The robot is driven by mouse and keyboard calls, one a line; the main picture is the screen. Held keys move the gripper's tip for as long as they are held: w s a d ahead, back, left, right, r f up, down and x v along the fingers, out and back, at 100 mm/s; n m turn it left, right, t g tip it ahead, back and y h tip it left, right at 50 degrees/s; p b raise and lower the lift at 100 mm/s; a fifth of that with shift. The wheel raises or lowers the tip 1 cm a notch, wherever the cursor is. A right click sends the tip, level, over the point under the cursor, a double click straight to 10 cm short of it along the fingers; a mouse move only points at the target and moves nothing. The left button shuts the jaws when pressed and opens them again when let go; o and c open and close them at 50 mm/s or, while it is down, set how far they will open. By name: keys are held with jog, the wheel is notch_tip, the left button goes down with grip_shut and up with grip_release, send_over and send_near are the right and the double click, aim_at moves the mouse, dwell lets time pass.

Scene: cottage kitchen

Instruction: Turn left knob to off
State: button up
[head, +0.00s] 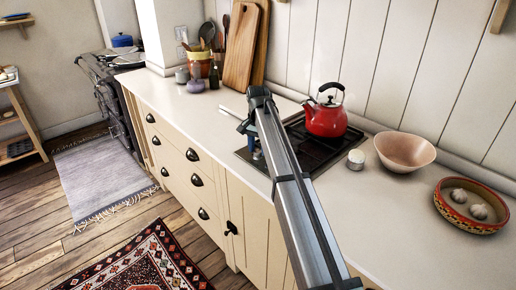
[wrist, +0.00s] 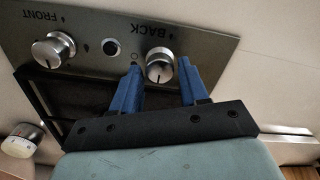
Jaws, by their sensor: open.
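The black cooktop (head: 316,148) is set in the counter, partly hidden behind my arm. In the wrist view its metal control panel (wrist: 108,22) carries two silver knobs with upside-down lettering. The knob marked BACK (wrist: 160,63) is on the right of that view, and the knob marked FRONT (wrist: 53,50) is on the left. My gripper (wrist: 161,76) is open, with a blue finger on each side of the BACK knob. I cannot tell whether the fingers touch it. In the head view my arm hides the knobs.
A red kettle (head: 326,119) stands on the cooktop. Cutting boards (head: 243,48) lean on the wall.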

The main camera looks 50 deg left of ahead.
aim_at(257, 151)
notch_tip(257, 151, up, 14)
jog(key=shift+f, duration=0.25)
jog(key=shift+s+f, duration=0.1)
jog(key=shift+s, duration=0.05)
dwell(0.6)
